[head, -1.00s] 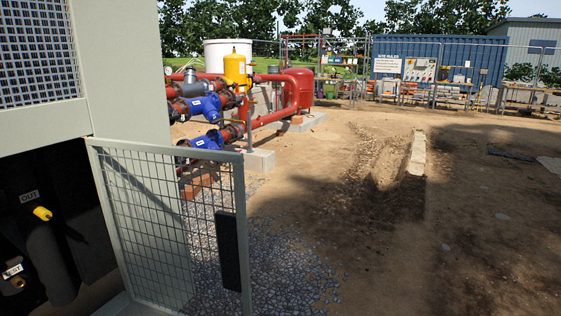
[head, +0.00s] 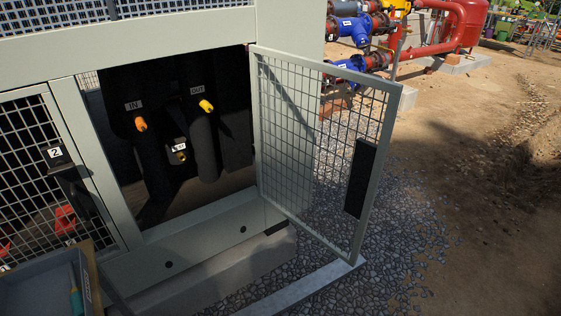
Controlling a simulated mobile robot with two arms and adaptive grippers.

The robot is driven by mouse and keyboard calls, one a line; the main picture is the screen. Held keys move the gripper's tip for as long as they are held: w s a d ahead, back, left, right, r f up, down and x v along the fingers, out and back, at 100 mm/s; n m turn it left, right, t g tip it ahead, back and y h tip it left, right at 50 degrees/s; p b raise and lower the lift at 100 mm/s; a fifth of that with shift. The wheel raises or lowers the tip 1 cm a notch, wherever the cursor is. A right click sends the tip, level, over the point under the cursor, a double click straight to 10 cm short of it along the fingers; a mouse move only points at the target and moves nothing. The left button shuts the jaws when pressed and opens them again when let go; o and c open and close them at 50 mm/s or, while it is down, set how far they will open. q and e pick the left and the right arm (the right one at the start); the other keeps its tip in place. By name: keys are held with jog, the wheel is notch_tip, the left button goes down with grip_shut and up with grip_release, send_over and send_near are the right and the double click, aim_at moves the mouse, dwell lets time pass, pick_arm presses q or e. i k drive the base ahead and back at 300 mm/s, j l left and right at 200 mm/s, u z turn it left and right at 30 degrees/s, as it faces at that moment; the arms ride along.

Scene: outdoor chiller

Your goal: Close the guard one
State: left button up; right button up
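The open guard (head: 322,150) is a grey-framed wire mesh door, hinged at the right side of the chiller opening and swung outward over the gravel. A black plate (head: 360,178) is fixed near its free edge. A second mesh guard (head: 45,165), labelled 2, covers the bay to the left and appears shut. Neither of my grippers shows in the head view.
A grey tray (head: 45,285) with a teal-handled item is at the lower left. A light kerb strip (head: 300,288) runs on the ground below the open guard. Gravel and bare soil lie clear to the right. Red pipes with blue valves (head: 350,30) stand behind.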

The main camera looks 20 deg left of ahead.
aim_at(368, 160)
jog(key=i+l+u, duration=0.1)
jog(key=u, duration=0.3)
jog(key=i+l+u, duration=0.1)
jog(key=u, duration=0.35)
jog(key=i+l+u, duration=0.15)
jog(key=u, duration=0.25)
jog(key=l+u, duration=0.25)
jog(key=u, duration=0.2)
jog(key=i+l+u, duration=0.1)
jog(key=u, duration=0.3)
jog(key=l+u, duration=0.15)
jog(key=l, duration=0.45)
jog(key=l+u, duration=0.15)
jog(key=l, duration=0.45)
jog(key=l+u, duration=0.1)
jog(key=l, duration=0.45)
jog(key=k+l+u, duration=0.15)
jog(key=l, duration=0.45)
jog(key=l+u, duration=0.15)
jog(key=l, duration=0.45)
